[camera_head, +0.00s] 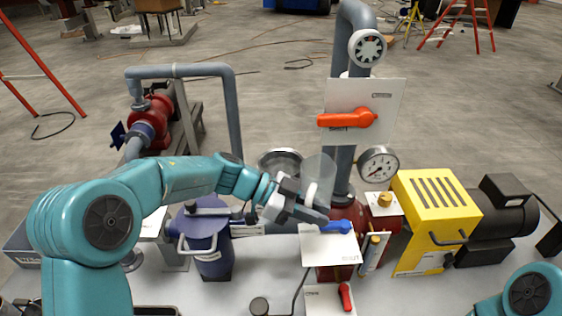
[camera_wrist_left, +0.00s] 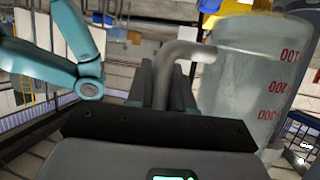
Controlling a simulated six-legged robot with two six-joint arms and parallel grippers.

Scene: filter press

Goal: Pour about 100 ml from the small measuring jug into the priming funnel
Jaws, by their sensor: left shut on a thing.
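The small measuring jug (camera_head: 319,170) is clear and shows faintly in the head view, roughly upright. My left gripper (camera_head: 308,196) is shut on its grey handle. In the left wrist view, the jug (camera_wrist_left: 250,85) stands to the right with red marks, and the handle runs between the fingers (camera_wrist_left: 172,88). How much liquid is in it I cannot tell. A round grey metal bowl, which looks like the priming funnel (camera_head: 278,156), is just left of the jug and behind my gripper. My gripper hides its lower part. My right gripper is out of view.
A grey vertical pipe with a gauge (camera_head: 378,164) and an orange-handled valve (camera_head: 348,119) stands close right of the jug. A yellow-guarded motor (camera_head: 436,215) is at the right.

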